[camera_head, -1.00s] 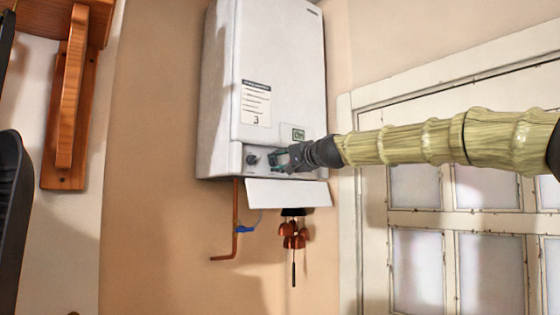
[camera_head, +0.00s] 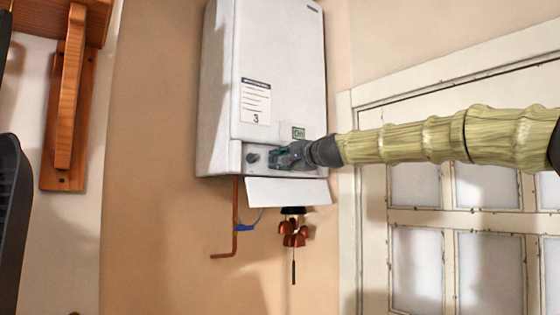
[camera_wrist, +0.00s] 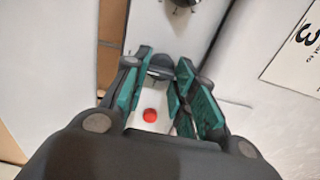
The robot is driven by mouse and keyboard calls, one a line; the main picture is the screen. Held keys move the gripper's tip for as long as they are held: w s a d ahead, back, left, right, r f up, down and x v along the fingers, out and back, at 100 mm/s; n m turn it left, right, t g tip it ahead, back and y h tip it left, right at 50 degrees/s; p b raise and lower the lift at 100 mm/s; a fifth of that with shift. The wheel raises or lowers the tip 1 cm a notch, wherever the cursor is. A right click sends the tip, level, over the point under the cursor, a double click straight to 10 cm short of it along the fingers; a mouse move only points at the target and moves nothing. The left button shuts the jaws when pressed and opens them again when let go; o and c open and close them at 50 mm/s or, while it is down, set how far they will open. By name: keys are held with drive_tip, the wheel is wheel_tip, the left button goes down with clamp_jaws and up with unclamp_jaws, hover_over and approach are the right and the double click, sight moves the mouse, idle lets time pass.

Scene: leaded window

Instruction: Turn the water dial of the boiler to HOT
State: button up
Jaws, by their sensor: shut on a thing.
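The white boiler (camera_head: 282,60) hangs on the wall, its control strip along the lower front. My gripper (camera_head: 278,157) reaches in from the right and is at this strip. In the wrist view, its green-padded fingers (camera_wrist: 160,74) are closed around a grey dial (camera_wrist: 157,72), whose pointer and markings I cannot read. A second dark dial (camera_head: 252,157) sits free to the left; it also shows at the top of the wrist view (camera_wrist: 184,4). A red round spot (camera_wrist: 150,115) shows on the white panel between the fingers. Which dial is for water is not readable.
A small display (camera_head: 298,133) and a paper label (camera_head: 256,101) are on the boiler front. A white flap (camera_head: 287,191) hangs below the controls. The leaded window (camera_head: 450,190) is at right.

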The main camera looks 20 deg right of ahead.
drive_tip(key=o, duration=1)
drive_tip(key=shift+d, duration=0.1)
drive_tip(key=shift+o, duration=0.2)
drive_tip(key=v, duration=0.7)
drive_tip(key=shift+s+d, duration=0.15)
drive_tip(key=shift+s, duration=0.05)
